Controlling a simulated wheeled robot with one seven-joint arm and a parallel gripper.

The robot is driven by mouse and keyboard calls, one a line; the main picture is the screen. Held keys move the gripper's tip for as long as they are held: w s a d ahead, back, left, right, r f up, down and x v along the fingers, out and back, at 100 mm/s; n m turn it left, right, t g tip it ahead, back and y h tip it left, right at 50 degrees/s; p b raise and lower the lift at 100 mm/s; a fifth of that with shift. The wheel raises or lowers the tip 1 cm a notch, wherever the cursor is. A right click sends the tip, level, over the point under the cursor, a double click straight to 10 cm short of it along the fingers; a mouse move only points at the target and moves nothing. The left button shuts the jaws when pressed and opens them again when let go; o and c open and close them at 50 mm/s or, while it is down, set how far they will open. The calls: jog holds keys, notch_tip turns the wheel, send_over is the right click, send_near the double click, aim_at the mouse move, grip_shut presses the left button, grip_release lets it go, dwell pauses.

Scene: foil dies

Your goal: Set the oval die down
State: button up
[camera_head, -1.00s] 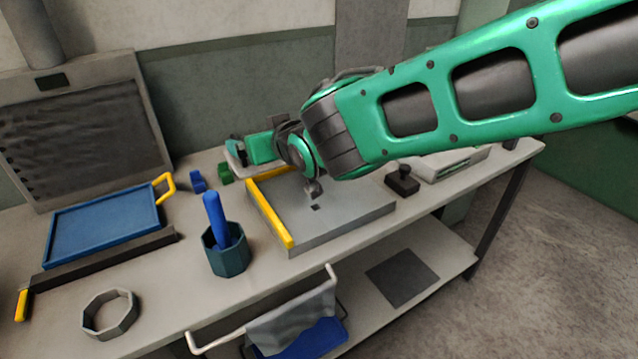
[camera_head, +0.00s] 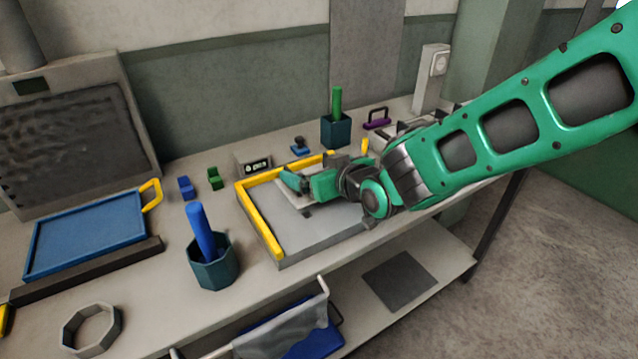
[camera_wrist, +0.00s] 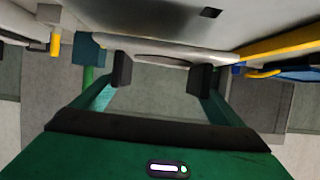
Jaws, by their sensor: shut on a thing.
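My gripper (camera_wrist: 161,76) is shut on a pale grey slab, the oval die (camera_wrist: 160,55), with one dark finger pad at each side in the wrist view. In the head view the die (camera_head: 284,194) shows as a light patch under the green finger of my gripper (camera_head: 292,188). It is over the back part of a grey plate (camera_head: 310,235) with yellow strips along its left and back edges. Much of the die is hidden by my gripper. I cannot tell whether it touches the plate.
A teal cup (camera_head: 213,268) with a blue rod stands left of the plate. A small display box (camera_head: 253,165) and a blue stamp-like piece (camera_head: 300,147) are behind it. A teal pot (camera_head: 335,131) stands farther back. The plate's front part is clear.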

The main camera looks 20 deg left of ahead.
jog(key=shift+d+f, duration=0.1)
jog(key=shift+f, duration=1.85)
jog(key=shift+f, duration=0.15)
jog(key=o, duration=1.1)
jog(key=shift+d, duration=0.1)
jog(key=v, duration=1.2)
jog(key=shift+w, duration=0.1)
